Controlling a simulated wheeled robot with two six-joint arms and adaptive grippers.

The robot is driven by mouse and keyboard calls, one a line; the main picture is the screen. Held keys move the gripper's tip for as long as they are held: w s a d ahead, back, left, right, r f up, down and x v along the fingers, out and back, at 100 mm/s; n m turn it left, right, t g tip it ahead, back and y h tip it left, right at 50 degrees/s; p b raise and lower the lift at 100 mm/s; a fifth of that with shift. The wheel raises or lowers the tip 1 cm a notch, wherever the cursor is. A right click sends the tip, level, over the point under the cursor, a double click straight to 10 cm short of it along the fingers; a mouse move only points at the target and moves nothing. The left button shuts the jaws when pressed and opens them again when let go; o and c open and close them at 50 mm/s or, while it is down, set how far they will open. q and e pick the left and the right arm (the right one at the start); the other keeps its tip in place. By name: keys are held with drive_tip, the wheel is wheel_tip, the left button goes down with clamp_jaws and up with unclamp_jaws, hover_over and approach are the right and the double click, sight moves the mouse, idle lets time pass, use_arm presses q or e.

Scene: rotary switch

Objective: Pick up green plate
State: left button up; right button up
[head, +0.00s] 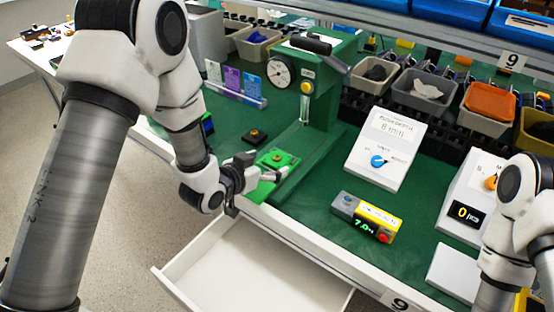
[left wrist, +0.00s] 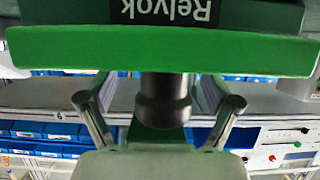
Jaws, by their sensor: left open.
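The green plate (head: 277,159) is a bright green square with a small yellowish piece at its centre, in the head view. In the left wrist view a bright green slab (left wrist: 160,52) crosses the top of the picture, above the spread fingers of the left gripper (left wrist: 160,90). My right gripper is out of view.
A green press (head: 322,95) with a gauge and lever stands behind the plate. A small dark block (head: 255,136) lies to its left. A white drawer (head: 255,270) is open below the bench edge. A yellow-grey meter (head: 366,218) lies to the right.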

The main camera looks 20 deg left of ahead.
use_arm(q)
drive_tip(key=shift+x, duration=1.15)
drive_tip(key=shift+s, duration=0.15)
drive_tip(key=shift+c, duration=0.3)
drive_tip(key=c, duration=1.2)
drive_tip(key=shift+r, duration=0.2)
